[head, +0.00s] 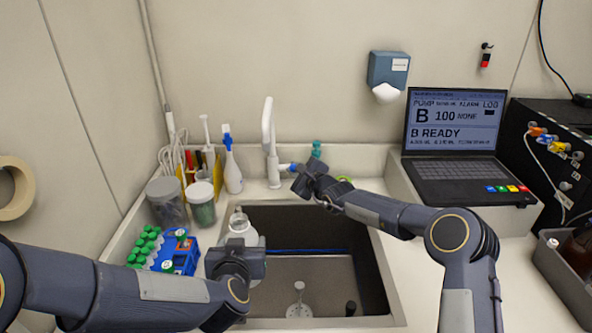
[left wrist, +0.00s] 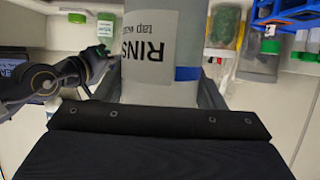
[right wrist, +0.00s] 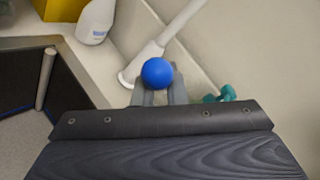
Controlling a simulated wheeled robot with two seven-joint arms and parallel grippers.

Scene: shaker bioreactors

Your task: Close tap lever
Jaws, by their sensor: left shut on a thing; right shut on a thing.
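The white tap (head: 267,125) stands behind the sink (head: 330,206), with its blue-tipped lever (head: 284,167) pointing right. My right gripper (head: 298,168) is shut at the lever. In the right wrist view the lever's round blue knob (right wrist: 158,73) sits at the fingertips (right wrist: 160,92), in front of the white tap body (right wrist: 160,45). My left gripper (head: 240,248) is shut on a clear-white bottle (head: 241,226) over the sink's left part. The left wrist view shows this bottle (left wrist: 160,45) with a "RINSE" label and a blue band, between the fingers. I cannot make out any water stream.
Left of the sink stand lidded jars (head: 201,203), a blue rack (head: 180,256) with green-capped tubes, and a wash bottle (head: 232,170). A laptop (head: 455,140) sits at right. The sink's right part is mostly clear.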

